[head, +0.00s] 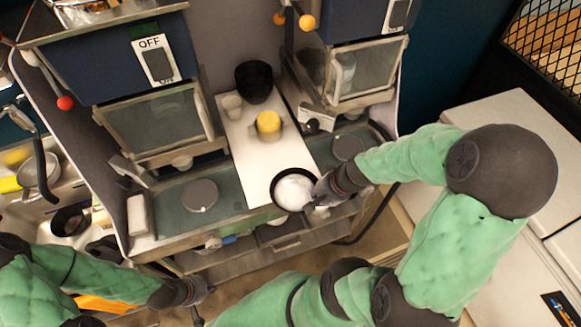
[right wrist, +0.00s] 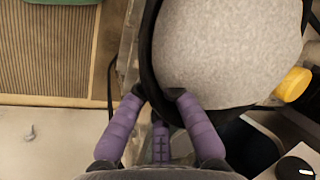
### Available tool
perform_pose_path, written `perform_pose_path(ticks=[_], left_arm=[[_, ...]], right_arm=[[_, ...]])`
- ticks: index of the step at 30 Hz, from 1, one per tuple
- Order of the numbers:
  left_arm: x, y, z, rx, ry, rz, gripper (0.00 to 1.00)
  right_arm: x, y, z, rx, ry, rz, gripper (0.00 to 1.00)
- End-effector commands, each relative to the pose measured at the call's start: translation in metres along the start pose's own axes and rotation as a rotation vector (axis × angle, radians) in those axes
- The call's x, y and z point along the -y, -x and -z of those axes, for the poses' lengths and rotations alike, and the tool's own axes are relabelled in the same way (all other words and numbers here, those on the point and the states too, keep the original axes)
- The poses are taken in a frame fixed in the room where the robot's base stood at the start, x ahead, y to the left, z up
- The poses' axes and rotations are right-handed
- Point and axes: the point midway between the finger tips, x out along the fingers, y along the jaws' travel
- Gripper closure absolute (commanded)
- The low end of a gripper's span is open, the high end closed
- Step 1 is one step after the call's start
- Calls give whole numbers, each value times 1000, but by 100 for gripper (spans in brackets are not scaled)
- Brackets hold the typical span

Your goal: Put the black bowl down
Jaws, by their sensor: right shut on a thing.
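The black bowl (head: 276,203) holds white, grainy contents and is at the front edge of the white board between the machines. My right gripper (head: 318,191) is shut on its right rim. In the right wrist view, the black rim of the bowl (right wrist: 146,50) surrounds pale contents, and my purple fingers (right wrist: 160,100) pinch the rim. Whether the bowl's base touches the board is hidden. My left gripper (head: 201,294) is low at the left, in front of the counter, with its fingers apart and empty.
Another black bowl (head: 254,80), a pale cup (head: 231,106) and a yellow-topped container (head: 268,122) stand farther back on the white board (head: 248,150). Round grey plates (head: 200,195) lie on the counter at both sides. The board's middle is clear.

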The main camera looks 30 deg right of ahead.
Motion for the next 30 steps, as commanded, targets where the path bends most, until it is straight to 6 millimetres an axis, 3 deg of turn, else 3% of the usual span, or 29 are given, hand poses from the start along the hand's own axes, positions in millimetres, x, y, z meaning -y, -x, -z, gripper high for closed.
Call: perform_pose_path(ticks=[23, 30], left_arm=[[-12, 33, -1, 0, 1, 0, 100], [-10, 28, -1, 0, 1, 0, 100]], right_arm=[[82, -35, 117, 1, 2, 0, 100], [67, -63, 117, 0, -1, 0, 100]])
